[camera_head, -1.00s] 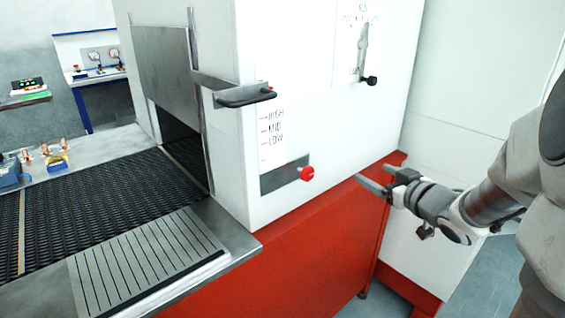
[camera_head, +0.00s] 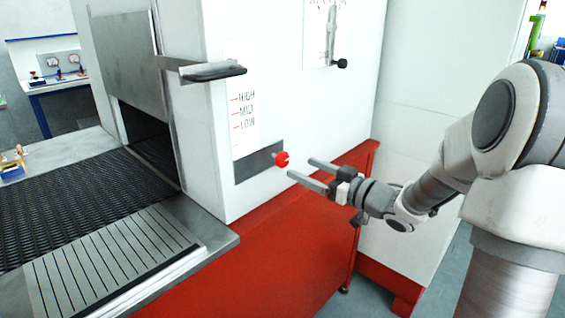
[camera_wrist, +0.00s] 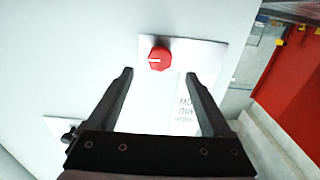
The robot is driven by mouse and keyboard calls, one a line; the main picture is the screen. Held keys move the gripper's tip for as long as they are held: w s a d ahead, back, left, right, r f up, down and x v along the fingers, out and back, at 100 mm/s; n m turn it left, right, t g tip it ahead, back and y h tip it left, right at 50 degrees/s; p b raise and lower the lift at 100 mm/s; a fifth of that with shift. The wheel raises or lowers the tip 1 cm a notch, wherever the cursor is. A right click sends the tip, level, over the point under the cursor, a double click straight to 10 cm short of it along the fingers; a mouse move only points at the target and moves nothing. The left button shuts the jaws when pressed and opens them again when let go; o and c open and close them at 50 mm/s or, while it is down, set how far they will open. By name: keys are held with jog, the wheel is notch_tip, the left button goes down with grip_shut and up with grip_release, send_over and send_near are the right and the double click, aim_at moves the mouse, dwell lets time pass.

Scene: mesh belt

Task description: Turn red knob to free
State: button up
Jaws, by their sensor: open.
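The red knob (camera_head: 281,159) sits on a grey metal plate (camera_head: 250,166) low on the white machine's side panel. In the wrist view the red knob (camera_wrist: 159,59) shows a pale pointer line across its face. My gripper (camera_head: 299,169) is open and empty, just right of and below the knob in the head view, apart from it. In the wrist view my gripper (camera_wrist: 158,73) has its two fingers spread, with the knob beyond them and between their lines. I see no lettering for the knob's settings that I can read.
A black bar handle (camera_head: 207,71) juts out above the knob, beside a HIGH, MID, LOW scale (camera_head: 244,112). A lever with a black ball (camera_head: 342,63) is higher on the panel. The red base (camera_head: 270,250) is below; the mesh belt (camera_head: 75,205) lies left.

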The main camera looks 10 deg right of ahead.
aim_at(285, 160)
jog(key=b+x, duration=0.1)
jog(key=x, duration=0.7)
jog(key=shift+w, duration=0.1)
grip_shut()
